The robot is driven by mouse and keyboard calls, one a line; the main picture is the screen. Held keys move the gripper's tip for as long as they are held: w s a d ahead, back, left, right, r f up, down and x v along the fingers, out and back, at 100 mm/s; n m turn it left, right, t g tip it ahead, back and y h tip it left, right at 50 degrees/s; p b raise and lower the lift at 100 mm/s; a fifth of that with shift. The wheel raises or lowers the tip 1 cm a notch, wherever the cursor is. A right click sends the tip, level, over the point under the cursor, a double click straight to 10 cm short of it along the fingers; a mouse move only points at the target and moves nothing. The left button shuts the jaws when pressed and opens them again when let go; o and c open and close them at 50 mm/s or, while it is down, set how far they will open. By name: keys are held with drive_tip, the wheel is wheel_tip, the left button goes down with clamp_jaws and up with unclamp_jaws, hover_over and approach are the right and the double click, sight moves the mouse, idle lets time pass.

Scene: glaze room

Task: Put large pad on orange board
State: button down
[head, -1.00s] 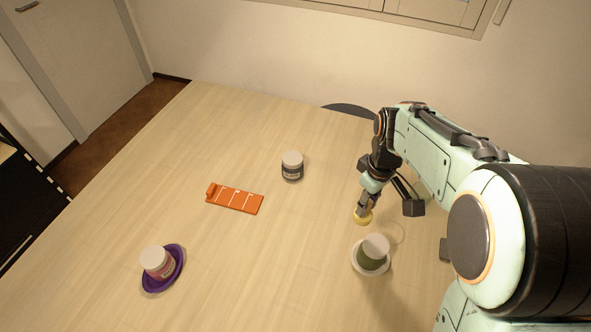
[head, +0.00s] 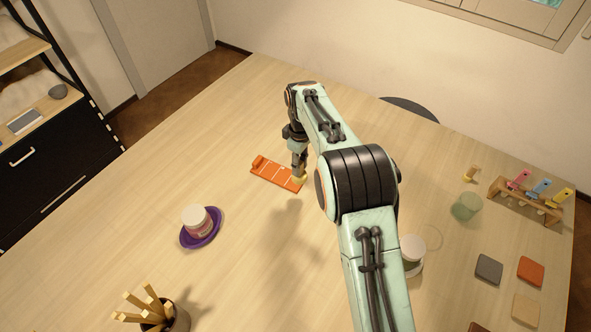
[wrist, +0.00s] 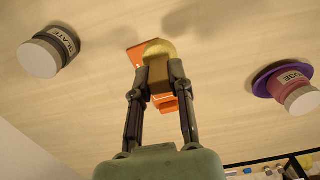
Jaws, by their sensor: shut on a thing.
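The large pad (head: 300,179) is a round yellow pad with a brown block-shaped grip. My gripper (head: 299,163) is shut on that grip, and the pad hangs beneath the fingers. In the wrist view the pad (wrist: 160,48) and its brown grip show between the two fingers (wrist: 158,82). The orange board (head: 270,172) lies flat on the table with pale cross lines and a raised left end. The pad is at the board's right end in the head view. It hides part of the board (wrist: 134,54) in the wrist view. I cannot tell whether they touch.
A pink-labelled jar (head: 197,221) stands on a purple saucer (head: 214,234). A slate-labelled jar (wrist: 42,55) shows in the wrist view. A rack (head: 528,203), glass (head: 466,206), tiles (head: 489,269) and small pad (head: 470,174) are right.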

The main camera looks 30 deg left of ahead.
drive_tip(key=w+f, duration=0.1)
drive_tip(key=a+f, duration=0.1)
drive_tip(key=f, duration=0.1)
drive_tip(key=w+a+f, duration=0.1)
drive_tip(key=shift+w+a+f, duration=0.2)
drive_tip(key=shift+w, duration=0.1)
drive_tip(key=shift+a+f, duration=0.1)
drive_tip(key=shift+f, duration=1.5)
drive_tip(key=shift+f, duration=0.1)
drive_tip(key=c, duration=1)
unclamp_jaws()
wheel_tip(320, 180, up, 12)
drive_tip(key=shift+r, duration=0.15)
